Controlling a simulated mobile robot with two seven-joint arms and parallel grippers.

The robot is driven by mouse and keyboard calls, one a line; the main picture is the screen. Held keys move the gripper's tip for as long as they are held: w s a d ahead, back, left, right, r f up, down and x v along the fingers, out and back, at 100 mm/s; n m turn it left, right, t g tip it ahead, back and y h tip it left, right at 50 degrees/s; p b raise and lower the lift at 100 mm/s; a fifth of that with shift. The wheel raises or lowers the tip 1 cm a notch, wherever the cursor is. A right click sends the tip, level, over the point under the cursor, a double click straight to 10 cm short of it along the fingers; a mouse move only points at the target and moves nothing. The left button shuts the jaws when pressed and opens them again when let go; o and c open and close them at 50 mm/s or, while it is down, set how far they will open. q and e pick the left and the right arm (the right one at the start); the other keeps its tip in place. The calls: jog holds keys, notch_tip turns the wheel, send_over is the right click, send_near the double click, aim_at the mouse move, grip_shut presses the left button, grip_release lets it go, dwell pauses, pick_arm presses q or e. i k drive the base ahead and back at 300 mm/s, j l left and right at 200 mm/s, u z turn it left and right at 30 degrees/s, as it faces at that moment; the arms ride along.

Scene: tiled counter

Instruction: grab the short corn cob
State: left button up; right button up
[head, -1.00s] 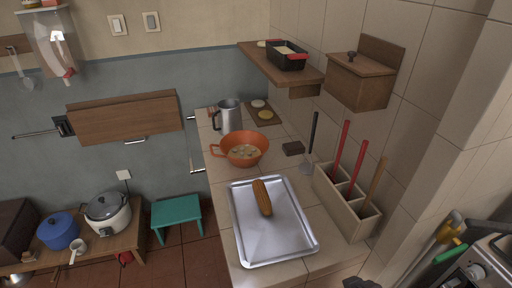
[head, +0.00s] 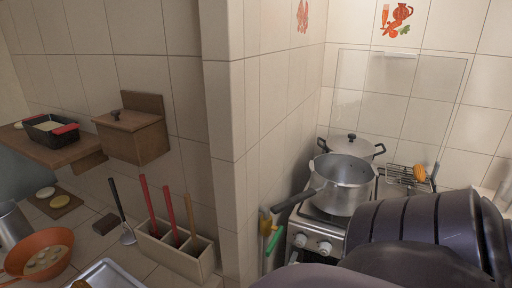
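A corn cob (head: 82,284) on the metal tray (head: 108,273) shows only as a small orange-brown end at the bottom edge, lower left. On the stove at the right, a small orange piece that looks like a short corn cob (head: 419,172) lies on a wire grill rack (head: 402,175). I cannot tell its full length. My own dark arm fills the lower right and covers part of the stove. Neither gripper shows in the head view.
A large pot (head: 341,185) with a long handle pointing left stands on the stove, with a lidded pot (head: 351,146) behind it. A wall corner (head: 222,130) juts out between counter and stove. A wooden utensil holder (head: 176,250) and an orange colander (head: 40,255) are at left.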

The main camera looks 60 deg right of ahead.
aim_at(420, 175)
jog(key=j+z, duration=0.2)
jog(key=z, duration=0.2)
jog(key=j+z, duration=0.15)
jog(key=z, duration=0.25)
